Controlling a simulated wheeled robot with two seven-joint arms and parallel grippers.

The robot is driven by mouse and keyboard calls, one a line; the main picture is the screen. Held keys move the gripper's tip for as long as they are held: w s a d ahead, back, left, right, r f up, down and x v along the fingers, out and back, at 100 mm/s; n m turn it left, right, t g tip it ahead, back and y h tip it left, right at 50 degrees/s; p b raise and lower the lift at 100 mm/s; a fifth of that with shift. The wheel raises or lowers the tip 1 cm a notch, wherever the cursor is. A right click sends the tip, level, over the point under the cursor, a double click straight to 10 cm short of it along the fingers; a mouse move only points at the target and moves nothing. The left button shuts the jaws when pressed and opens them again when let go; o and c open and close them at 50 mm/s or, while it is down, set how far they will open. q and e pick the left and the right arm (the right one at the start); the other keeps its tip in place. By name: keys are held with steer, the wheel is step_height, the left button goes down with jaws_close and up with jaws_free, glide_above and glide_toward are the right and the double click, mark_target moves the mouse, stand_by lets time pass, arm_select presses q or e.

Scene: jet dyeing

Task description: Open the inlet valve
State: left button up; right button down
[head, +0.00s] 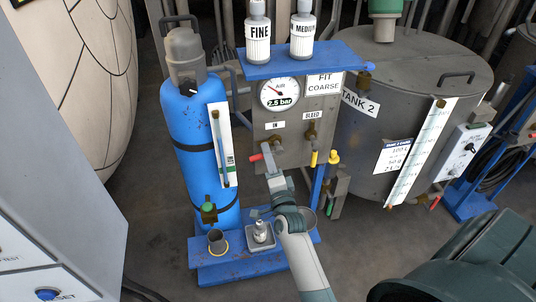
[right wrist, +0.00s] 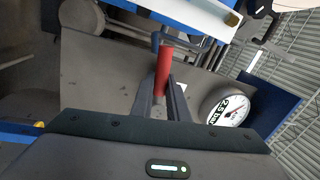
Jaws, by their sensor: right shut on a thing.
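The inlet valve (head: 275,143) sits on the grey panel under the IN label (head: 275,125). Its red handle (head: 256,157) pokes out to the left of my right gripper (head: 268,159) in the head view. In the right wrist view the red handle (right wrist: 165,62) runs between the two fingers of my right gripper (right wrist: 163,92), which is shut on it. The gripper hides part of the valve. The round air gauge (head: 281,93) above shows a 2.5 bar label; it also shows in the right wrist view (right wrist: 228,109). My left gripper is out of view.
A bleed valve (head: 311,135) with a yellow handle is right of the inlet valve. A blue cylinder (head: 197,130) stands close on the left. FINE (head: 258,42) and MEDIUM (head: 302,42) bottles stand on the blue shelf (head: 340,62) above. Tank 2 (head: 400,95) stands right.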

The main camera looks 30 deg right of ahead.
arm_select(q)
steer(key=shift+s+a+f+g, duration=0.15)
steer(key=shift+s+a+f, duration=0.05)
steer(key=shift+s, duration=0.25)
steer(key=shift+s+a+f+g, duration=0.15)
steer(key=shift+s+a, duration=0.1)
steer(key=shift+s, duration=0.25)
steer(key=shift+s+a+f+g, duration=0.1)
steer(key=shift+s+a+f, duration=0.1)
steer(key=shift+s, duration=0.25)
arm_select(e)
steer(key=shift+r+m+h, duration=0.15)
steer(key=shift+r+m, duration=0.1)
steer(key=shift+m, duration=0.45)
steer(key=shift+r+m+h, duration=0.15)
steer(key=shift+r+m, duration=0.05)
steer(key=shift+m, duration=0.5)
steer(key=c, duration=1.7)
jaws_free()
arm_select(q)
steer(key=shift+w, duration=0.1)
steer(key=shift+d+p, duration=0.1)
steer(key=shift+p, duration=0.2)
